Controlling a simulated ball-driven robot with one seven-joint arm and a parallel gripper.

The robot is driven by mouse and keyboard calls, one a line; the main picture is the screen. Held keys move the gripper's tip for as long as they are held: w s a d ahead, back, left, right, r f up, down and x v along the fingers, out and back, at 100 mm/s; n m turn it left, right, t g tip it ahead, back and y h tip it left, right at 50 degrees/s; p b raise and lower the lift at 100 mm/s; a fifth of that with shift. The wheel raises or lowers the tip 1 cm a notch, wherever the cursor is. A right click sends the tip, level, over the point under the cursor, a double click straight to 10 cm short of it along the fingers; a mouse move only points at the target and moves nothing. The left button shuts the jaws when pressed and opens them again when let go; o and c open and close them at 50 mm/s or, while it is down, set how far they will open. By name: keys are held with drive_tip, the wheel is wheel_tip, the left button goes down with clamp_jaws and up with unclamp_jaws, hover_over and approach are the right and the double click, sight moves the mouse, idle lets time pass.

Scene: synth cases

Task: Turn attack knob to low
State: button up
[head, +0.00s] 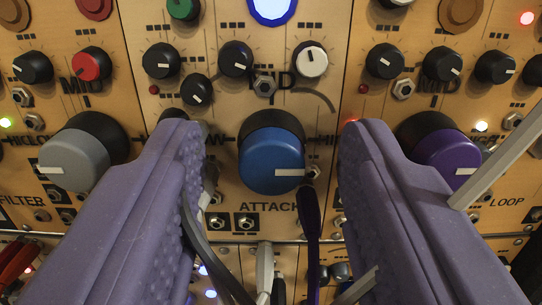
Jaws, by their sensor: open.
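The attack knob (268,160) is a large knob with a blue face and black sides, with the label ATTACK below it. Its white pointer mark points right, toward the partly hidden HI marking. MID is printed above it. My gripper (262,150) is open, with one purple padded finger on each side of the blue knob. Gaps show between the fingers and the knob, so it appears untouched. The left finger covers most of the scale on the knob's left side.
A grey knob (75,158) labelled FILTER stands to the left and a purple knob (446,160) by LOOP to the right. Several small black knobs and a white-topped knob (313,62) sit above. Patch cables (312,235) hang below the blue knob.

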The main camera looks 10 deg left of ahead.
clamp_jaws()
drive_tip(key=shift+n, duration=0.3)
drive_tip(key=n+b, duration=0.2)
drive_tip(key=n, duration=0.1)
drive_tip(key=shift+f+n+y, duration=0.1)
drive_tip(key=shift+n+y, duration=0.2)
drive_tip(key=shift+n, duration=0.1)
drive_tip(key=n+b, duration=0.2)
drive_tip(key=n, duration=0.3)
drive_tip(key=shift+g+y, duration=0.3)
drive_tip(key=shift+y, duration=0.1)
drive_tip(key=n+b, duration=0.2)
drive_tip(key=n, duration=0.2)
drive_tip(key=shift+n, duration=0.4)
drive_tip(key=shift+n+g+b, duration=0.5)
drive_tip(key=shift+n+b, duration=0.45)
drive_tip(key=shift+n, duration=1.35)
